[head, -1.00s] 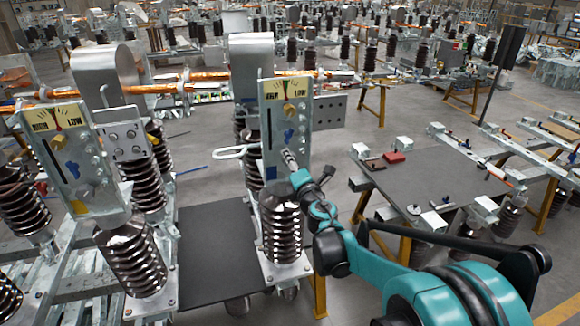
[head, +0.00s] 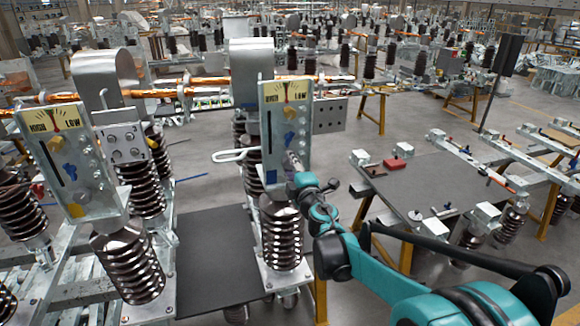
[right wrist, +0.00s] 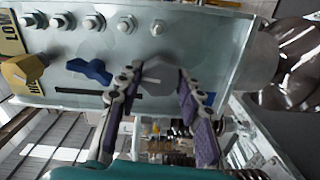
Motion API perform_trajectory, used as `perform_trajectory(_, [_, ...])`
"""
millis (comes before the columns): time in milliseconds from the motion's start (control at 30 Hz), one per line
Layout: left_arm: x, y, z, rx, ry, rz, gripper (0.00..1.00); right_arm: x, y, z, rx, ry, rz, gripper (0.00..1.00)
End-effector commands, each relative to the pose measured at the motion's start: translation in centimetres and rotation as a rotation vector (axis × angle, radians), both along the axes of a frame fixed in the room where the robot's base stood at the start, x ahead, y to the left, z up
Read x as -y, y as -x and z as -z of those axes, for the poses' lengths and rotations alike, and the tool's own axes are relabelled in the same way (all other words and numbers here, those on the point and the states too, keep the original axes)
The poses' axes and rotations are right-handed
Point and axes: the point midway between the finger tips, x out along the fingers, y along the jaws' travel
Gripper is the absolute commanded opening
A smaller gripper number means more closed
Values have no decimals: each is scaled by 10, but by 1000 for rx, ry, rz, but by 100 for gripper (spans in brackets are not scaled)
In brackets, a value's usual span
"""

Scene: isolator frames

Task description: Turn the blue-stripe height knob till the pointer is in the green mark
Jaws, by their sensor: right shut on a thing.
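Two upright grey panels with yellow HIGH–LOW scales stand on brown ribbed insulators. The right panel (head: 299,140) has a small blue stripe low on its face (head: 270,177), and the left panel (head: 75,160) has a yellow one. The right panel also carries a yellow knob (head: 290,112) and a blue knob (head: 288,134). Its scale (head: 286,91) is too small to read the pointer against a green mark. My right gripper (head: 292,160) is at this panel below the blue knob. In the right wrist view its fingers are shut around a grey faceted knob (right wrist: 160,77).
A white looped handle (head: 236,155) sticks out left of the right panel. Orange-and-metal bars run behind the panels. A dark mat (head: 215,255) lies between the insulator stands. A grey workbench (head: 425,185) with small parts stands to the right.

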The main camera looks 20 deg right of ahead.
Motion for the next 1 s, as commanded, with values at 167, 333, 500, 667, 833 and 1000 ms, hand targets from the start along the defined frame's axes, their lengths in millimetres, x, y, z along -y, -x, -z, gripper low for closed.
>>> perform_trajectory(167, [0,0,0,0,0,0,38,0,1,1,0,-1,1,8])
perform_trajectory(333, [0,0,0,0,0,0,38,0,1,1,0,0,1,39])
perform_trajectory(500, [0,0,0,0,0,0,38,0,0,1,0,0,1,58])
perform_trajectory(667, [0,0,0,0,0,0,38,0,0,0,0,1,0,58])
perform_trajectory(833, [0,0,0,0,0,0,38,1,10,0,0,0,0,58])
perform_trajectory(1000, [0,0,0,0,0,0,38,2,43,0,0,0,1,58])
